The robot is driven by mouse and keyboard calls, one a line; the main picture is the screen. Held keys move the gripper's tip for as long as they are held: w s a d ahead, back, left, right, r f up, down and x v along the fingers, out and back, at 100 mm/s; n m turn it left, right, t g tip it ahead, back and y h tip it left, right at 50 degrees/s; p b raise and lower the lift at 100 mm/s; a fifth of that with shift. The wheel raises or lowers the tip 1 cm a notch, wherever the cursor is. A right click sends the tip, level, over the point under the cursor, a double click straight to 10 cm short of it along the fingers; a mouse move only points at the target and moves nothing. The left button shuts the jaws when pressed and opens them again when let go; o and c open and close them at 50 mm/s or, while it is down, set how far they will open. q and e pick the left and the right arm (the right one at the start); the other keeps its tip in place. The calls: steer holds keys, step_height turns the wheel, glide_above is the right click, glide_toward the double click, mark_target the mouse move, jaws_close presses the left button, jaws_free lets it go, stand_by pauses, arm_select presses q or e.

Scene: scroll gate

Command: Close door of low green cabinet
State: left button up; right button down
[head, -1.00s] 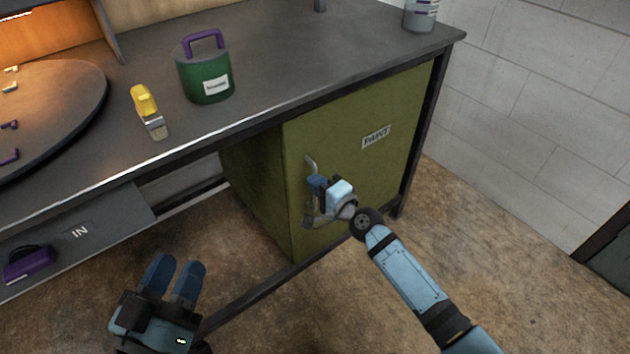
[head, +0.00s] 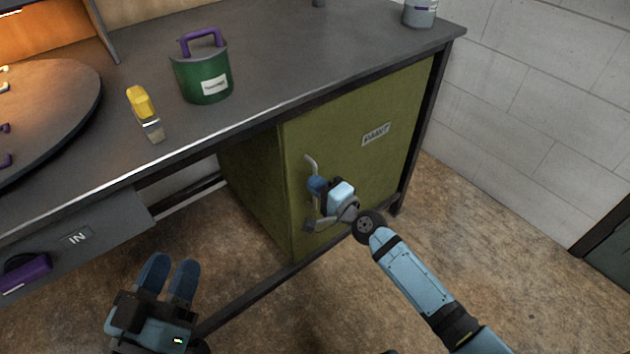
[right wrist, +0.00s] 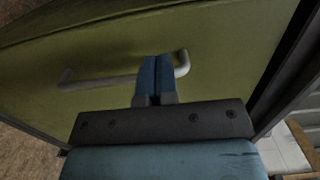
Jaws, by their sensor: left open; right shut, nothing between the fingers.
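The low green cabinet (head: 252,195) stands under the workbench. Its door (head: 345,130), with a label at the upper right, looks flush with the front. A grey bar handle (head: 311,165) is on the door's left side. My right gripper (head: 316,188) is shut and empty at the handle, partly covering it. In the right wrist view, its closed fingers (right wrist: 155,62) lie over the handle (right wrist: 95,82) near one end, against the green door (right wrist: 110,40); whether they touch is unclear. My left gripper (head: 170,264) is open and empty at lower left, away from the cabinet.
The workbench top (head: 300,60) holds a green pot (head: 190,80) with a purple handle, a yellow-handled brush (head: 143,110), a grey container (head: 420,12) and a round turntable (head: 50,110). A drawer (head: 110,225) marked IN is at left. Open floor (head: 560,300) lies to the right.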

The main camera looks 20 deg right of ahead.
steer(key=v, duration=1.3)
steer(key=shift+s+d+f, duration=0.1)
steer(key=shift+d, duration=0.05)
steer(key=shift+s, duration=0.1)
